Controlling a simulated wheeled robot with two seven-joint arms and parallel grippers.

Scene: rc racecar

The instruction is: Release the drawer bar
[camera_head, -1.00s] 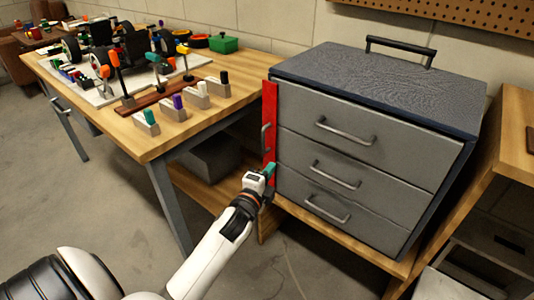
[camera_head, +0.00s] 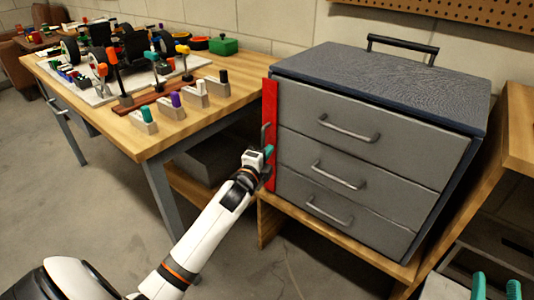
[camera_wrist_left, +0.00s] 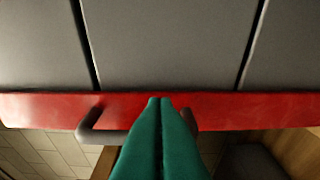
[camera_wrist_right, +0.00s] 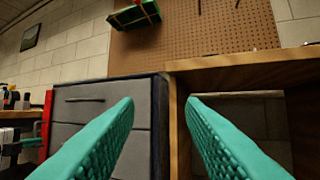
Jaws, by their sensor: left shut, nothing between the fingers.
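The red drawer bar (camera_head: 270,108) stands upright along the left edge of the grey drawer cabinet's front. It also shows in the left wrist view (camera_wrist_left: 240,108), running across the drawer fronts. A grey handle (camera_wrist_left: 92,126) sticks out from the bar and passes behind my fingers there. My left gripper (camera_head: 268,152) is shut and empty, with its tips at the bar by the handle's lower part. Whether the tips touch the bar or handle cannot be told. My right gripper (camera_head: 496,286) is open and empty at the bottom right, away from the bar; its spread fingers show in the right wrist view (camera_wrist_right: 160,110).
The cabinet (camera_head: 375,85) has three drawers, all closed, and stands on a low wooden shelf. A wooden workbench (camera_head: 150,142) with a model car and coloured tools is to the left. Another wooden bench (camera_head: 517,130) stands close on the right. The floor in front is clear.

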